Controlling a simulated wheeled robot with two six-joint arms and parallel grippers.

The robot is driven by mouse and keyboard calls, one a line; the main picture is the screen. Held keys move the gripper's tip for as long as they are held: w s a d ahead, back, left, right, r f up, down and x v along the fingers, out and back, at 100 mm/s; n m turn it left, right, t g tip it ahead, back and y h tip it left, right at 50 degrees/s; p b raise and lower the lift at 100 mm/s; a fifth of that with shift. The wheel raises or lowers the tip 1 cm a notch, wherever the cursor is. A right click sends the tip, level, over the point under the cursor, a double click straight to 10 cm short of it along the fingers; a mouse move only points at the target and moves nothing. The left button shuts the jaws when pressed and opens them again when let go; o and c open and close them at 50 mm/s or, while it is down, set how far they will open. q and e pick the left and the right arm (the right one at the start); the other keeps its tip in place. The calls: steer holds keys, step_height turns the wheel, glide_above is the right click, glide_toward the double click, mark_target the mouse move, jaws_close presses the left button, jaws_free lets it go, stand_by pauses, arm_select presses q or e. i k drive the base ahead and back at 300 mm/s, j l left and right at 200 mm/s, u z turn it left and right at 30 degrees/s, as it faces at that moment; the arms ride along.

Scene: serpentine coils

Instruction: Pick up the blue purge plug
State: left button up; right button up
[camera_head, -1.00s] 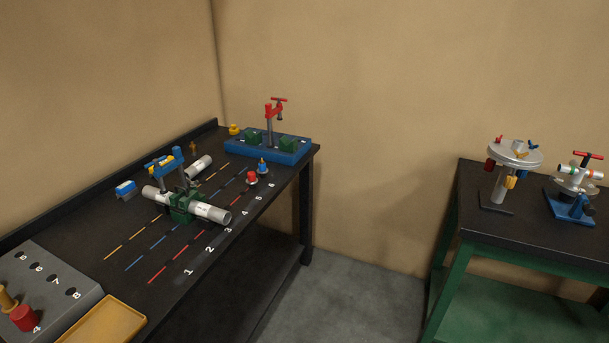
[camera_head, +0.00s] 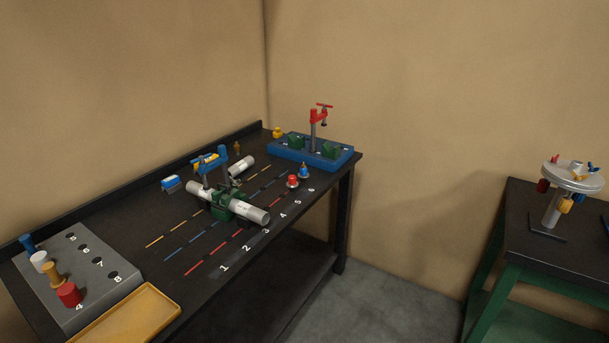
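A small blue plug-like piece (camera_head: 304,171) with a narrow tip stands upright on the dark workbench (camera_head: 215,283), near its front edge. A similar red piece (camera_head: 292,181) stands just left of it and a little nearer. A blue peg (camera_head: 27,243) also stands in the grey block (camera_head: 95,284) at the far left; I cannot tell from the picture alone which blue piece is the purge plug. Neither of my grippers is in view.
A clamp holds a white pipe (camera_head: 252,212) at mid bench. A blue base (camera_head: 334,161) with a red-handled clamp stands behind the small blue piece. A yellow tray (camera_head: 160,305) lies at the front left. A green-framed table (camera_head: 560,255) stands right, across open floor.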

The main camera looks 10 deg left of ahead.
mark_target(303, 174)
steer(key=i+l+u, duration=0.1)
steer(key=i, duration=0.4)
steer(key=i+l+u, duration=0.15)
steer(key=i+l, duration=0.15)
steer(key=i, duration=0.15)
steer(key=i+l+u, duration=0.1)
steer(key=i+l, duration=0.15)
steer(key=i, duration=0.2)
steer(key=i+l+u, duration=0.1)
steer(key=i+l, duration=0.2)
steer(key=i, duration=0.15)
